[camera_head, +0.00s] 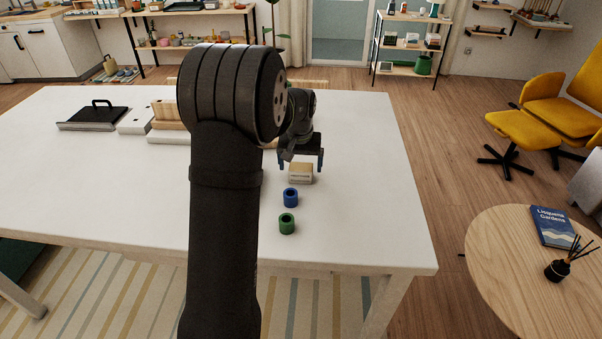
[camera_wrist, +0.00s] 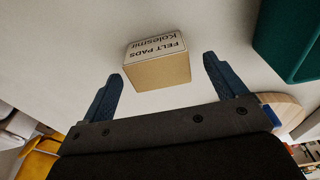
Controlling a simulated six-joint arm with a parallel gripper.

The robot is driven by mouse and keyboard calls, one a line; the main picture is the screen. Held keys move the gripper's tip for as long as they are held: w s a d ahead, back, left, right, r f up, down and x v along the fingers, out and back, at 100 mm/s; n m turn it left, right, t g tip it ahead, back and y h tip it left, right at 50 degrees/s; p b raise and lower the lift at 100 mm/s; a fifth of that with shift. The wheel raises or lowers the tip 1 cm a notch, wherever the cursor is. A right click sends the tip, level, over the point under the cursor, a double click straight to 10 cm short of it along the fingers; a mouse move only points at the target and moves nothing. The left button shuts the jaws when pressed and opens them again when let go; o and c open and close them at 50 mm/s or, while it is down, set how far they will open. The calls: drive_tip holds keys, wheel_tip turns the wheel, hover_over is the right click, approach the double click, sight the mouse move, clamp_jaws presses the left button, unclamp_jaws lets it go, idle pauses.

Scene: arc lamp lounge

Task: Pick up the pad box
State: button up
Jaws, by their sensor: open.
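The pad box (camera_head: 300,173) is a small tan carton with a pale label, standing on the white table (camera_head: 370,215). In the wrist view the pad box (camera_wrist: 158,66) shows its label, which reads "FELT PADS", upside down. My gripper (camera_head: 301,165) is open, with blue fingers, just behind and above the box in the head view. In the wrist view my gripper (camera_wrist: 162,80) has one finger on each side of the box, with a gap on both sides. Nothing is between the fingertips except the box ahead of them.
Pale blocks (camera_head: 137,119) and a black-handled tool (camera_head: 95,117) lie at the back left. The table is clear to the right of the box.

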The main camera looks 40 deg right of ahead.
drive_tip(key=shift+d+f, duration=0.15)
drive_tip(key=shift+f, duration=1.25)
drive_tip(key=c, duration=1.1)
drive_tip(key=shift+o, duration=0.2)
drive_tip(key=shift+r, duration=0.1)
